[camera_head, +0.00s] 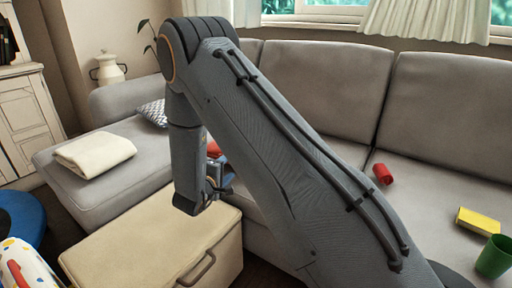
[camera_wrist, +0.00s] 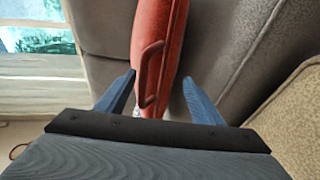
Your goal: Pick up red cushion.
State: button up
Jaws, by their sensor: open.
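The red cushion (camera_wrist: 158,40) shows in the wrist view as a long red shape with a loop-like handle, against the grey sofa. It runs from the top edge down between the fingers of my gripper (camera_wrist: 159,78). The fingers are spread to either side of it, with gaps visible, and its lower end is hidden by my gripper. In the head view only a small red patch of the cushion (camera_head: 213,148) shows behind my arm. There my gripper (camera_head: 221,184) hangs low beside the sofa, partly hidden by my own arm.
A beige box with a handle (camera_head: 150,245) stands just in front of my gripper. A folded cream blanket (camera_head: 95,153) lies on the left sofa section. A red cylinder (camera_head: 383,174), a yellow block (camera_head: 478,221) and a green cup (camera_head: 495,257) are at right on the sofa.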

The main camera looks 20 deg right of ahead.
jog(key=b+x, duration=0.2)
jog(key=x, duration=0.3)
jog(key=shift+d, duration=0.2)
jog(key=shift+r, duration=0.15)
jog(key=c, duration=1.1)
jog(key=shift+r, duration=0.4)
jog(key=shift+c, duration=0.8)
notch_tip(320, 180, up, 9)
jog(key=p, duration=0.3)
jog(key=shift+r, duration=0.1)
jog(key=shift+c, duration=0.9)
